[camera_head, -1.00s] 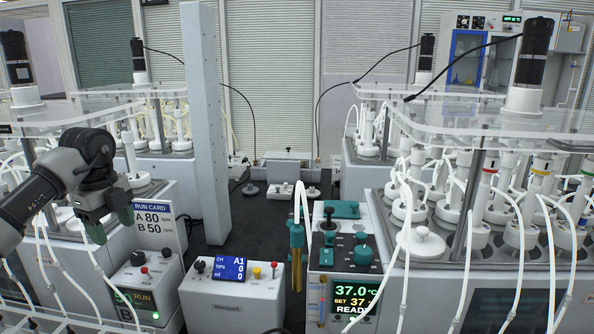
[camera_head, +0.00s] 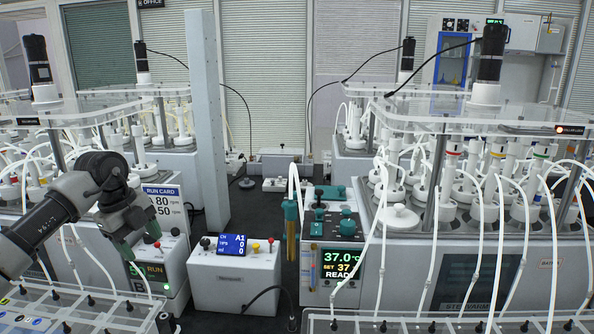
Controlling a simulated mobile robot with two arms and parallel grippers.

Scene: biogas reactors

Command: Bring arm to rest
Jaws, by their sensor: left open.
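My left arm comes in from the left edge. Its dark grey-green gripper (camera_head: 137,240) is open and points down, with nothing visible between its fingers. It hangs in front of the left reactor bench and overlaps the run card (camera_head: 163,208) and the box with the green RUN display (camera_head: 160,272) in the picture. Whether it touches anything there I cannot tell, but it looks apart. My right gripper is not in view.
A white control box (camera_head: 235,278) with a blue display and a heater unit (camera_head: 338,262) reading 37.0 stand mid-bench. A grey column (camera_head: 205,120) rises behind. Reactor racks with clear lids (camera_head: 500,112) flank both sides. Tube-fitted units (camera_head: 450,322) line the front edge.

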